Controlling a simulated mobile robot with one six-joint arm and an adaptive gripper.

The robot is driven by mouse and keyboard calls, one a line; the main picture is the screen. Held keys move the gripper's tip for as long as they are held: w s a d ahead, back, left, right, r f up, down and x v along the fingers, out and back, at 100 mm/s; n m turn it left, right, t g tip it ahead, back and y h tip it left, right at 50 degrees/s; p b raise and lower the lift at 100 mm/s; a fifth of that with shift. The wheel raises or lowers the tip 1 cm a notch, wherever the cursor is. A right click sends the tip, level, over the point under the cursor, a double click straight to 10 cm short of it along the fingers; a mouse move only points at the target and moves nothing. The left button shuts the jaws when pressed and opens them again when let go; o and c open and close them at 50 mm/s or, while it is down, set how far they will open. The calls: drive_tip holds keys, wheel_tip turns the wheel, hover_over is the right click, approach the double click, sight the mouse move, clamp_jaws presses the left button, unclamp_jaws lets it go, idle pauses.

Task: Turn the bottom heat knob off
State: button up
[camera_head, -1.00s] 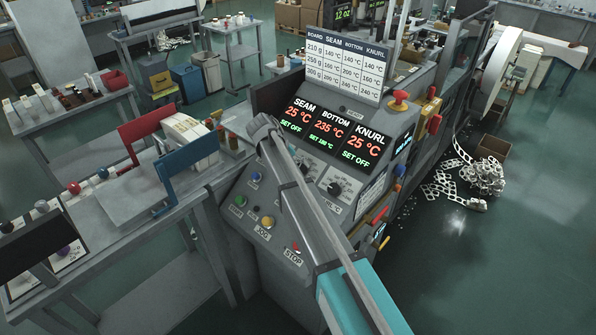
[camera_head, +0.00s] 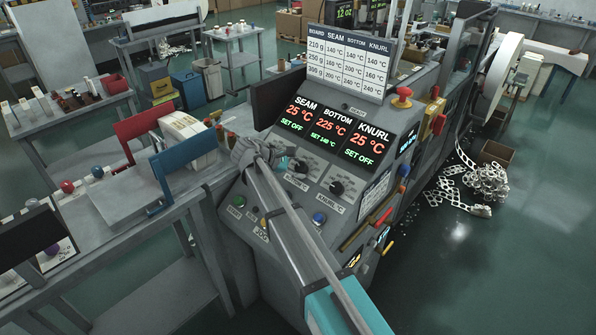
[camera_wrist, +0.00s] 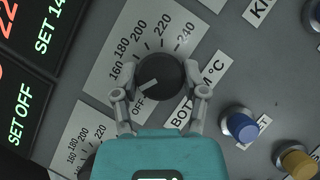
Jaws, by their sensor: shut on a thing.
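The bottom heat knob (camera_wrist: 160,80) is round and black, on a white dial marked OFF and 160 to 240. Its white pointer line points down-left, near OFF and below 160. A partly covered label beside it starts with "BOT". My gripper (camera_wrist: 162,97) has one finger on each side of the knob, shut on it. In the head view the bottom display (camera_head: 331,123) reads 225 °C in red, with a green set value that looks like 140 °C. My arm partly hides the gripper and the dial area there.
The knurl knob (camera_head: 336,187) sits right of the gripper in the head view. A blue button (camera_wrist: 239,125) and a yellow button (camera_wrist: 297,162) stand out from the panel in the wrist view. A red mushroom button (camera_head: 402,96) is higher on the machine.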

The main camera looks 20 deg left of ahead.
drive_tip(key=n+t, duration=0.1)
drive_tip(key=n, duration=0.2)
drive_tip(key=n+t+y+b, duration=0.1)
drive_tip(key=n+t, duration=0.1)
drive_tip(key=n, duration=0.1)
drive_tip(key=shift+w, duration=0.1)
drive_tip(key=shift+r+b, duration=0.1)
drive_tip(key=shift+b, duration=0.2)
drive_tip(key=o, duration=1.1)
drive_tip(key=shift+c, duration=0.2)
drive_tip(key=shift+o, duration=0.5)
